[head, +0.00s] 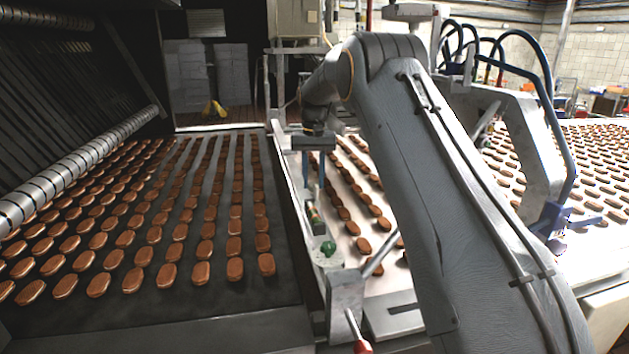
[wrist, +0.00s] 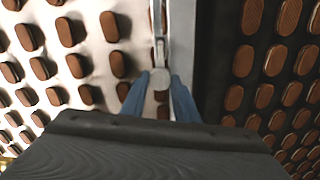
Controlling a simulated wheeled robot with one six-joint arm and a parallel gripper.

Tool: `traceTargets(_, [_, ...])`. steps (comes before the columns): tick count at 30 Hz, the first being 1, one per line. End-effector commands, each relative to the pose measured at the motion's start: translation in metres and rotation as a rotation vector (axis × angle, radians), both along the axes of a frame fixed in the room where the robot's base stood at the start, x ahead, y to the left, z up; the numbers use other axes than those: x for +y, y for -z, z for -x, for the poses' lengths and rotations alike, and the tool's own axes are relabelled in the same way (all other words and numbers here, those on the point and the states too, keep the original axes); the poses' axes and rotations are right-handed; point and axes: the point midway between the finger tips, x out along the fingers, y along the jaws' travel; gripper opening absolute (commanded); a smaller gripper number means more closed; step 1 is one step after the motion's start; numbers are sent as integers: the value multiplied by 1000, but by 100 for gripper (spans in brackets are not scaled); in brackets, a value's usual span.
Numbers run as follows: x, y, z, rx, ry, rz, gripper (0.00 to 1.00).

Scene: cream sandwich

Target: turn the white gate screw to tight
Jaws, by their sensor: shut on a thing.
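The white gate screw (wrist: 160,80) shows in the wrist view as a small pale round head at the end of a thin metal rail. My gripper (wrist: 159,88) has its two blue fingers on either side of the head and is shut on it. In the head view my gripper (head: 312,160) points down at the far part of the metal rail between the two belts. The screw cannot be made out there, and the fingers are small and partly dark. How tight the screw is cannot be told.
A dark belt (head: 175,300) with rows of brown biscuits lies left of the rail, and a pale belt (head: 375,285) with more lies right. A green knob (head: 328,248) and a red-tipped lever (head: 362,346) stand nearer along the rail. A blue-tubed frame (head: 548,100) rises at the right.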

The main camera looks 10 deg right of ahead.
Motion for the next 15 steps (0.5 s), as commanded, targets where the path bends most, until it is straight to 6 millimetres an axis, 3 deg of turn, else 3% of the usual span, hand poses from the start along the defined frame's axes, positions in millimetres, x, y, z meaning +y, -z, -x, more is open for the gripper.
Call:
traceTargets(10, [0, -1, 0, -2, 4, -1, 5])
traceTargets(11, [0, -1, 0, -2, 4, -1, 29])
traceTargets(14, [0, -1, 0, -1, 4, -1, 46])
traceTargets(15, [0, -1, 0, -1, 4, -1, 46])
